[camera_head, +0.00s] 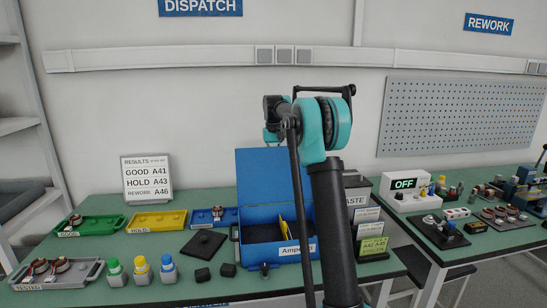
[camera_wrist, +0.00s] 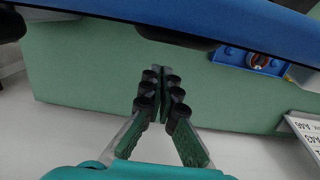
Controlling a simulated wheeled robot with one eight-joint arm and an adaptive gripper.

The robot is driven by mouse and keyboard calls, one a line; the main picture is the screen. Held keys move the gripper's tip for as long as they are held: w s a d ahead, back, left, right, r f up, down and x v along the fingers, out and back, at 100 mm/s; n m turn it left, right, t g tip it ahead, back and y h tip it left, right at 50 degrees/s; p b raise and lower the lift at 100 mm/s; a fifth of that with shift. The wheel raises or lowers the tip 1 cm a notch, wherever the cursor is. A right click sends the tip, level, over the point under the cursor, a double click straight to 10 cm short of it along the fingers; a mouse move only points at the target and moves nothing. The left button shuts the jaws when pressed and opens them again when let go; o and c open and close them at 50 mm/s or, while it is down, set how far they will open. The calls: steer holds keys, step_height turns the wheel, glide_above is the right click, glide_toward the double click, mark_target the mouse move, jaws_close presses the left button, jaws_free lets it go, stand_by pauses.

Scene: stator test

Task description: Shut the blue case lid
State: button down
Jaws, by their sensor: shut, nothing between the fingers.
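The blue case stands on the green table in the head view, its front wall (camera_head: 262,255) carrying an "Ampere" label. Its lid (camera_head: 263,172) is open and stands roughly upright at the back. A yellow piece stands inside the case. My arm crosses in front of the case's right part and reaches over the lid's top; my gripper's fingers are hidden in that view. In the wrist view my gripper (camera_wrist: 161,74) is shut and empty above the green surface. A large blue edge (camera_wrist: 240,22), probably the lid, lies close beyond the fingertips; I cannot tell whether they touch.
A blue tray (camera_head: 229,216) with a stator lies left of the case and shows in the wrist view (camera_wrist: 232,52). Yellow (camera_head: 145,222) and green (camera_head: 105,226) trays lie further left. A dark flat plate (camera_head: 204,243) is at the case's left front. Card holders stand right.

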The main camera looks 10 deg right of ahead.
mark_target(275, 163)
steer(key=shift+s+r, duration=0.35)
steer(key=shift+s, duration=0.35)
steer(key=shift+s+r, duration=0.3)
steer(key=shift+s, duration=0.4)
